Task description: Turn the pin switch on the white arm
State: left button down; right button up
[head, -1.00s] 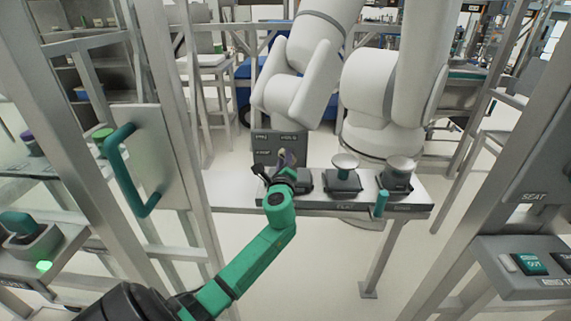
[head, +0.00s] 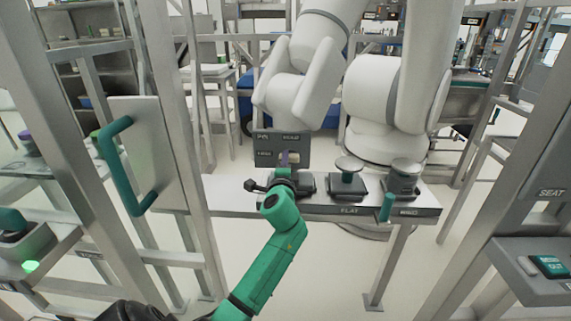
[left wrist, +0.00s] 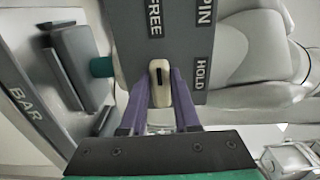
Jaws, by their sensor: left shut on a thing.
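In the left wrist view the panel (left wrist: 185,50) reads PIN, HOLD and FREE, with the lettering turned sideways. The switch knob (left wrist: 160,72) is cream with a dark mark; its long side runs up and down the picture, in line with the FREE label. My left gripper (left wrist: 160,100) has its purple fingers on both sides of the knob and is shut on it. In the head view my green wrist and gripper (head: 285,160) hide the knob. My right gripper is not in view.
The bench (head: 325,208) also bears knobbed controls, one above the FLAT label (head: 347,184) and one further right (head: 405,176). A frame post and a plate with a teal handle (head: 115,170) stand to the left. Button consoles are at the lower left and lower right (head: 535,265).

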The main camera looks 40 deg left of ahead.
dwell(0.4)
pick_arm(q)
jog(key=c, duration=0.6)
grip_release()
jog(key=shift+c, duration=0.2)
jog(key=shift+s, duration=0.1)
jog(key=b+v, duration=0.1)
jog(key=v, duration=1.3)
jog(key=shift+d+b, duration=0.2)
jog(key=shift+b, duration=0.1)
jog(key=shift+s+f, duration=0.1)
